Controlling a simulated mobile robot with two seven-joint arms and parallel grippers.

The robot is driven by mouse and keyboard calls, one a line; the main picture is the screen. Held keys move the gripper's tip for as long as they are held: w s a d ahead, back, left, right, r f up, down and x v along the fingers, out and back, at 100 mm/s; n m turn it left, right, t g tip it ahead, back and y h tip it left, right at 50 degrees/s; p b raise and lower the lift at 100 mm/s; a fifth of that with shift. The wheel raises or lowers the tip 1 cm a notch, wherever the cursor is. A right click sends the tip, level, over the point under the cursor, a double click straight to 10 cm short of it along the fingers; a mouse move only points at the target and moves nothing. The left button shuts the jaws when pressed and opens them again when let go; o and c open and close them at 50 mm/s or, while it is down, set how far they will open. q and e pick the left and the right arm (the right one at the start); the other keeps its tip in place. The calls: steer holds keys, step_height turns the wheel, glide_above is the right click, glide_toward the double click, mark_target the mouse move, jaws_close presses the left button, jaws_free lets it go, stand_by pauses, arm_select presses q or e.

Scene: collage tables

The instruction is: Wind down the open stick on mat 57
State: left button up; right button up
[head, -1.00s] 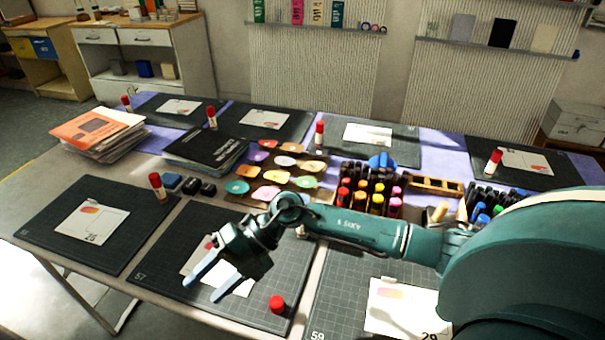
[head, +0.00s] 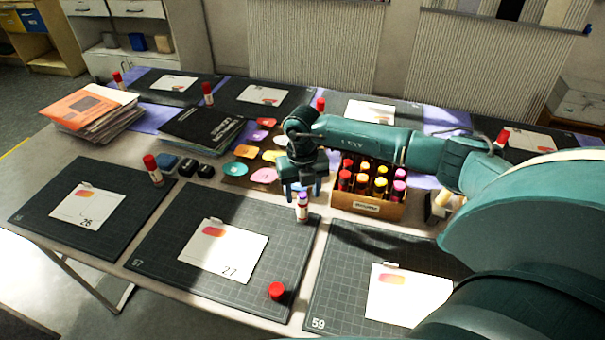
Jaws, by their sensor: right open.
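Mat 57 (head: 160,262) is the dark gridded mat at the front middle of the table. The open glue stick (head: 302,211) stands upright at its far right corner, with bare purple glue showing at the top. Its red cap (head: 276,291) lies apart near the mat's front right corner. My right gripper (head: 302,187) points down over the stick, open, with its blue fingers near the stick's top. I cannot tell whether the fingers touch it. My left gripper is out of view.
A white card (head: 222,252) lies on mat 57. A cardboard box of several coloured bottles (head: 368,205) stands just right of the gripper. A capped red stick (head: 153,170) stands on the left mat.

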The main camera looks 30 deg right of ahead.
mark_target(302, 208)
step_height(302, 208, down, 6)
steer(key=shift+f, duration=0.25)
steer(key=shift+c, duration=0.4)
steer(key=c, duration=0.9)
steer(key=shift+o, duration=0.2)
